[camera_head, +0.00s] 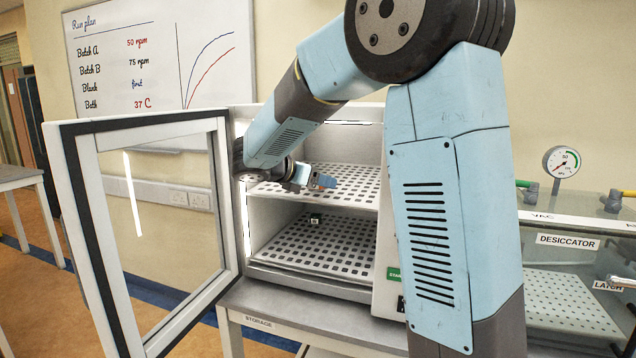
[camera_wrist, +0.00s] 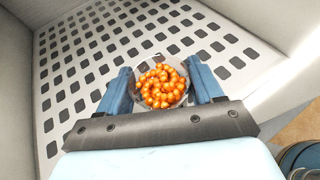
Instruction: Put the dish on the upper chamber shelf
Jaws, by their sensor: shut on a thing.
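The dish (camera_wrist: 143,103) is a small clear round dish heaped with orange beads, seen in the wrist view. My gripper (camera_wrist: 162,82) is shut on it, with one blue finger on each side. The upper chamber shelf (camera_head: 350,197) is a pale perforated shelf inside the open chamber; its holes also fill the wrist view (camera_wrist: 90,65). My gripper (camera_head: 322,181) is inside the chamber, just above this shelf. I cannot tell whether the dish touches the shelf. In the head view I cannot make out the dish.
The chamber door (camera_head: 78,235) stands open to the left. The upper shelf around the dish looks clear. A desiccator (camera_head: 570,300) stands to the right, with a gauge (camera_head: 562,161) behind it.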

